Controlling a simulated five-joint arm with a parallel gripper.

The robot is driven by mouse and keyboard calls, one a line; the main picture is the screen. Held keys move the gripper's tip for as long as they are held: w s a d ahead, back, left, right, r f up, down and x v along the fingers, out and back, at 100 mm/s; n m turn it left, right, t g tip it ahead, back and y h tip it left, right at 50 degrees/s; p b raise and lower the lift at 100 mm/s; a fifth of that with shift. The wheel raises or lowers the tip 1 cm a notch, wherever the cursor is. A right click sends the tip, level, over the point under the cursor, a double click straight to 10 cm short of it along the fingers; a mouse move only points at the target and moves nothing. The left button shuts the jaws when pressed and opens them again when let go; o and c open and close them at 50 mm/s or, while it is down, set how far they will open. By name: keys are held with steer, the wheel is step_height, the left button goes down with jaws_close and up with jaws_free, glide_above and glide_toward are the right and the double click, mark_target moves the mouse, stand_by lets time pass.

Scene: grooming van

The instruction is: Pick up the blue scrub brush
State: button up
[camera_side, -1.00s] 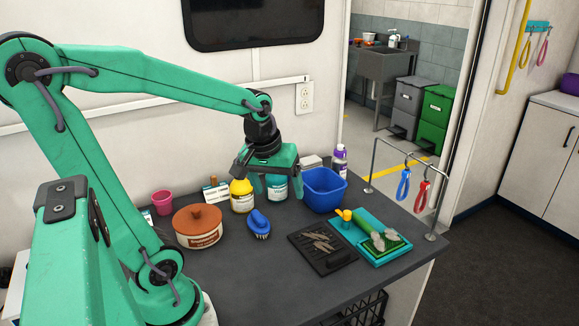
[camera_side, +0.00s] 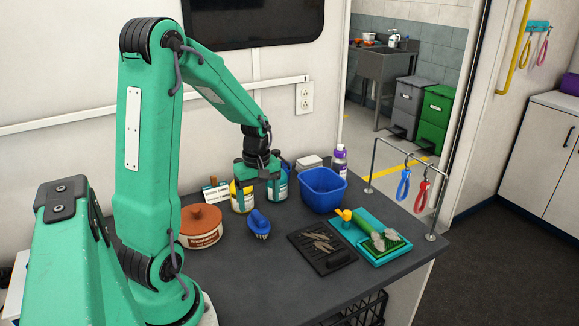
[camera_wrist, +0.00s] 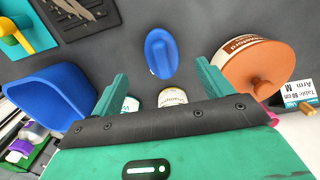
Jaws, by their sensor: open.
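The blue scrub brush (camera_side: 259,225) stands on the dark table, blue handle up and pale bristles down, right of the round lidded tub. In the wrist view the brush (camera_wrist: 160,52) lies just beyond and between my two fingers, apart from them. My gripper (camera_side: 257,181) is above and behind the brush in the side view, in front of the bottles.
A tub with an orange lid (camera_side: 201,226) is left of the brush. A blue bin (camera_side: 323,190), a black tray (camera_side: 322,248) and a teal tray (camera_side: 370,236) are to the right. Yellow and teal bottles (camera_side: 278,184) stand behind. The table in front of the brush is clear.

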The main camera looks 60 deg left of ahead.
mark_target(260, 217)
steer(key=shift+f, duration=0.1)
steer(key=shift+f, duration=1.2)
steer(key=shift+f, duration=0.1)
steer(key=shift+s+f, duration=0.1)
steer(key=shift+f, duration=2.4)
steer(key=c, duration=1.2)
steer(key=shift+r, duration=0.15)
